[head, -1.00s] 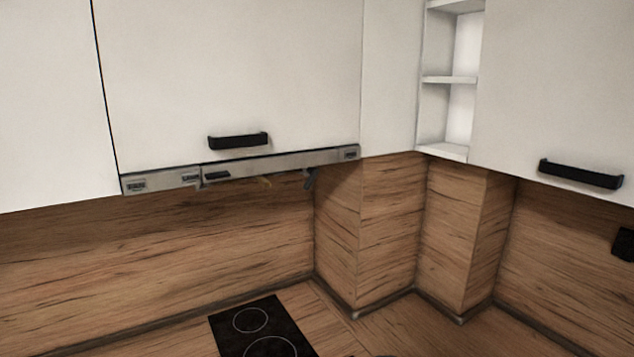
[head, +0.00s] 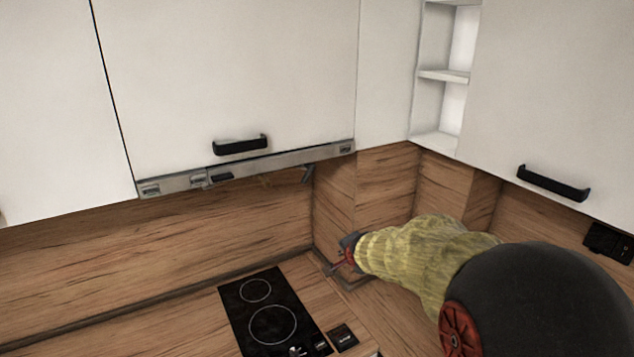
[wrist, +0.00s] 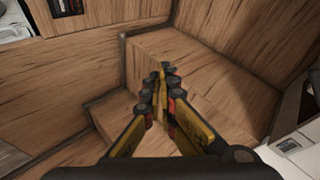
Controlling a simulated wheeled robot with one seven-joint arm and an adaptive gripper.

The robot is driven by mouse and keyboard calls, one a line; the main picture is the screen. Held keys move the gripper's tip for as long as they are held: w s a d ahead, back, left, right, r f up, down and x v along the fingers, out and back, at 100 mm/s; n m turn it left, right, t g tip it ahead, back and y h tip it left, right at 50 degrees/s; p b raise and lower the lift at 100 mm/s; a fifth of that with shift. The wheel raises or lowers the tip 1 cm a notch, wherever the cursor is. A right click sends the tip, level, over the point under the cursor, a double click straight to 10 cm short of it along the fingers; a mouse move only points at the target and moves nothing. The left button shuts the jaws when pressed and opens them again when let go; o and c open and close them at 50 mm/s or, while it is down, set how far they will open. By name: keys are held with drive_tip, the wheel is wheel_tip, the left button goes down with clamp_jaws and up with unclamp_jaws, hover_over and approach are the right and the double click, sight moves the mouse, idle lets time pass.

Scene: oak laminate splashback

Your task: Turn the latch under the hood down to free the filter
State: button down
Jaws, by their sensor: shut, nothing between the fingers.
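The hood is a slim grey metal strip (head: 270,165) along the bottom of the white wall cabinet in the head view. My gripper (head: 333,268) is lower and to the right, by the wall corner above the worktop, well apart from the hood. In the wrist view my gripper (wrist: 160,72) has its yellow and black fingers together with nothing between them. The latch cannot be made out there.
A black hob (head: 268,310) lies in the wooden worktop below the hood. The cabinet has a black handle (head: 240,146). Wooden wall corners (head: 383,185) jut out to the right, under white open shelves (head: 440,100). The space directly below the hood is clear.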

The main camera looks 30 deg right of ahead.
sight(307, 172)
drive_tip(key=w+r+m+t, duration=0.6)
drive_tip(key=w+r+m, duration=0.2)
drive_tip(key=r+m, duration=0.3)
drive_tip(key=shift+w+a+r, duration=0.15)
drive_tip(key=shift+w+r, duration=0.05)
drive_tip(key=shift+r, duration=0.65)
drive_tip(key=shift+w, duration=0.15)
drive_tip(key=w+p, duration=0.1)
drive_tip(key=w, duration=0.8)
drive_tip(key=shift+a+r+p, duration=0.15)
drive_tip(key=shift+a+p, duration=0.2)
drive_tip(key=shift+a, duration=0.05)
drive_tip(key=shift+a, duration=0.2)
